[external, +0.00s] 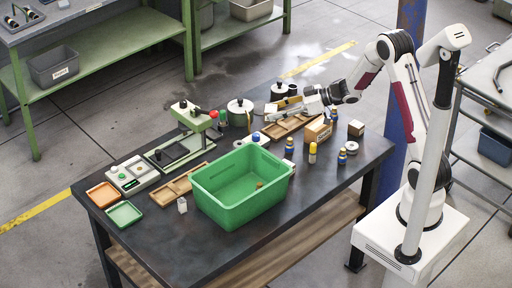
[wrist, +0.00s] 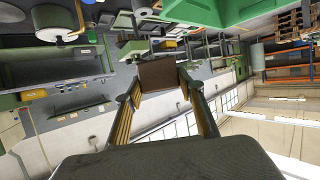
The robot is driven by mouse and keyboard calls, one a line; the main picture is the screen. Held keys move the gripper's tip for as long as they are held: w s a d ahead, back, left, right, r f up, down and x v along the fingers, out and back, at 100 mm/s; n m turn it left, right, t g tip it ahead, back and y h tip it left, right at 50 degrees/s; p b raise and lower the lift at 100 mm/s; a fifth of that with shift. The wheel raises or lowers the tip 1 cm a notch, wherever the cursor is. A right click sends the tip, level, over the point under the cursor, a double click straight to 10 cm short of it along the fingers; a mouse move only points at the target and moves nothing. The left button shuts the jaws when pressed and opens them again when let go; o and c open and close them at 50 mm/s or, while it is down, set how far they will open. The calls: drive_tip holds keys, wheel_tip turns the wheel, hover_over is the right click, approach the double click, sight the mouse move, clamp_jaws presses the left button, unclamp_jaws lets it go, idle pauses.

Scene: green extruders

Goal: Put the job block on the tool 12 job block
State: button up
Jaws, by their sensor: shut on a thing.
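My gripper (external: 276,107) reaches in from the right, low over the far side of the dark table, near the wooden trays. In the wrist view its two fingers (wrist: 158,82) are shut on a brown block (wrist: 160,72), gripped at the fingertips. In the external view I cannot clearly make out the held block beside the fingers. Another small brown block (external: 356,128) stands on the table at the right. I see no readable tool 12 mark, so I cannot tell which thing is the tool 12 job block.
A large green bin (external: 240,208) stands at the table's front. A labelled tan box (external: 318,131), small bottles (external: 312,153) and a wooden tray (external: 286,130) are near my gripper. A green press (external: 193,125) stands further left.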

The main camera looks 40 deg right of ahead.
drive_tip(key=s+d+f, duration=0.2)
drive_tip(key=s, duration=0.4)
hover_over(291, 164)
drive_tip(key=shift+n+g+y, duration=0.3)
drive_tip(key=shift+n+y, duration=0.1)
drive_tip(key=shift+f, duration=2.6)
drive_tip(key=shift+f, duration=0.15)
drive_tip(key=shift+f, duration=2.8)
drive_tip(key=shift+f, duration=0.15)
drive_tip(key=shift+f, duration=1.9)
drive_tip(key=shift+f, duration=0.15)
